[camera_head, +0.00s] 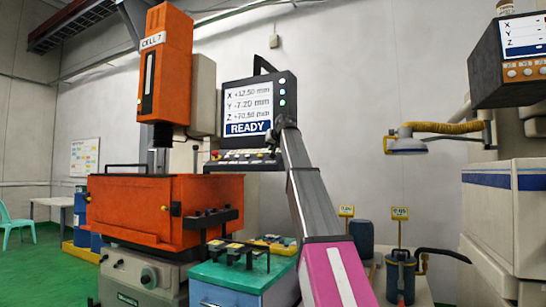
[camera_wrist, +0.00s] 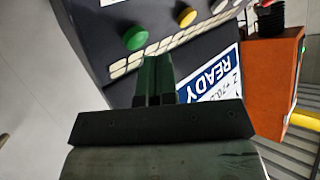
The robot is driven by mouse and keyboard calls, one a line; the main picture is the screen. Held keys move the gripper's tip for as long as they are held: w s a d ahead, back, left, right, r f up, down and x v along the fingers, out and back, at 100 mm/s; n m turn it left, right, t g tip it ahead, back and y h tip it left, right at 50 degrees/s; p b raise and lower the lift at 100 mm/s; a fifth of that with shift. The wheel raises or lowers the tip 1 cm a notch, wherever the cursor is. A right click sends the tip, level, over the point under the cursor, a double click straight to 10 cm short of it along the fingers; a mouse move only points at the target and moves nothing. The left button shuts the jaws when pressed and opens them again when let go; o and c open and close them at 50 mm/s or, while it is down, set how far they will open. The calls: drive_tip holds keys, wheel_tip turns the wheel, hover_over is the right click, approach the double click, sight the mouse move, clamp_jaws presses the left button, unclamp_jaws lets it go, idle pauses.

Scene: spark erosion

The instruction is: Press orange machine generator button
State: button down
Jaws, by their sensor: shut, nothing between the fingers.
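The orange machine (camera_head: 165,65) stands left of centre, with its control console (camera_head: 288,88) to the right, its screen reading READY. Keys and buttons line the console's lower ledge (camera_head: 232,158). In the wrist view the ledge shows upside down, with a green button (camera_wrist: 135,38), a yellow button (camera_wrist: 186,17) and rows of pale keys (camera_wrist: 130,62). My gripper (camera_wrist: 157,62) is shut and empty, its fingertips over the ledge, close to the pale keys and just below the green button in the picture. I cannot tell whether they touch. In the head view my gripper (camera_head: 275,138) is at the console's lower right.
An orange tank (camera_head: 140,205) sits below the machine head. A teal-topped cabinet (camera_head: 235,278) with black fixtures stands in front. A second machine's display (camera_head: 510,62) and white body are at the right.

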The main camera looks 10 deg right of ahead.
drive_tip(key=shift+r, duration=0.15)
drive_tip(key=r, duration=0.1)
drive_tip(key=s+a+r, duration=0.1)
drive_tip(key=s+r, duration=0.1)
drive_tip(key=r, duration=0.1)
drive_tip(key=shift+s+a, duration=0.15)
drive_tip(key=shift+a, duration=0.15)
idle(0.4)
idle(0.7)
